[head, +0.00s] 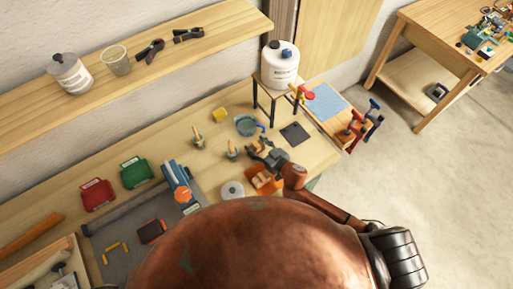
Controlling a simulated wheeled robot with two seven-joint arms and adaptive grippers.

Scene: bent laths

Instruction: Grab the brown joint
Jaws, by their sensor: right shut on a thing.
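My right gripper (258,152), dark grey on a copper-coloured arm, is over the right part of the workbench (315,157). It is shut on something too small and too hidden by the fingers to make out. An orange-brown tray-like thing (264,182) with brown pieces lies just below the gripper in the picture. I cannot tell for sure which piece is the brown joint. My left gripper is not in view.
Red and green cases (136,173) are at left. Clamps (360,124) are at the right edge.

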